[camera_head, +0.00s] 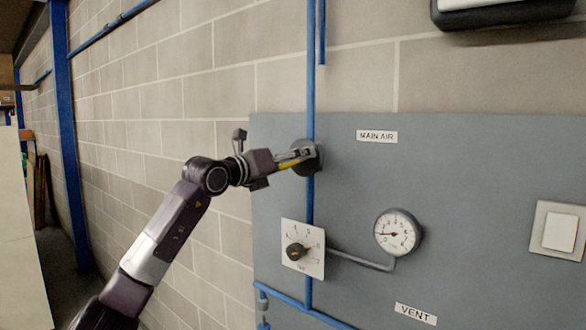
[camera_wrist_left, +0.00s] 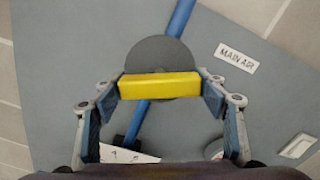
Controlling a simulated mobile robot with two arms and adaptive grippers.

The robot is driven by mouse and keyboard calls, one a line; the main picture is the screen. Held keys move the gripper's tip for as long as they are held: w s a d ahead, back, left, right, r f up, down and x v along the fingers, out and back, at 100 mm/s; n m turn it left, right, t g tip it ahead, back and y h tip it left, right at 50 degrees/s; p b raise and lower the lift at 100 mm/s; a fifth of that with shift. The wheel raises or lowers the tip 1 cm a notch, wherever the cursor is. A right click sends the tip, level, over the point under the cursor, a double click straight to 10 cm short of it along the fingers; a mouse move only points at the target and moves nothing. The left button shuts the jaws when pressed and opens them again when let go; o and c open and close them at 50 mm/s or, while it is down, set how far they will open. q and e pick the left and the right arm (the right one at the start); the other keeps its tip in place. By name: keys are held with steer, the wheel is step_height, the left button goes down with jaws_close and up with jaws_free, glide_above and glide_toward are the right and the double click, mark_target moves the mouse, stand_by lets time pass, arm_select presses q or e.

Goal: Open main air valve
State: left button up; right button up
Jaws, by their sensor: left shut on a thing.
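The main air valve has a yellow lever handle (camera_wrist_left: 160,86) and a dark round body (camera_head: 306,157) on the blue vertical pipe, left of the "MAIN AIR" label (camera_head: 377,136). The round body also shows behind the handle in the left wrist view (camera_wrist_left: 160,52). My left gripper (camera_head: 300,155) is shut on the yellow handle, with one finger at each end of it in the left wrist view. In the head view the handle points left and slightly down from the valve body, across the pipe. Part of it is hidden by the gripper. My right gripper is not in view.
A grey panel (camera_head: 470,170) on the block wall carries a round gauge (camera_head: 397,233), a white dial plate with a black knob (camera_head: 295,251), a white switch (camera_head: 560,231) and a "VENT" label (camera_head: 415,314). A blue pipe (camera_head: 311,60) runs up from the valve.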

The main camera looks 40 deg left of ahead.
arm_select(q)
steer(key=n+b, duration=0.1)
steer(key=n, duration=0.2)
steer(key=n+b, duration=0.1)
steer(key=n, duration=0.2)
steer(key=shift+n, duration=0.3)
steer(key=n, duration=0.3)
steer(key=shift+r+b, duration=0.1)
steer(key=shift+b, duration=0.2)
steer(key=shift+n, duration=1.6)
steer(key=o, duration=1.2)
steer(key=shift+c, duration=0.2)
steer(key=shift+s, duration=0.1)
steer(key=s, duration=1.1)
steer(key=shift+s+a, duration=0.25)
steer(key=shift+s, duration=0.15)
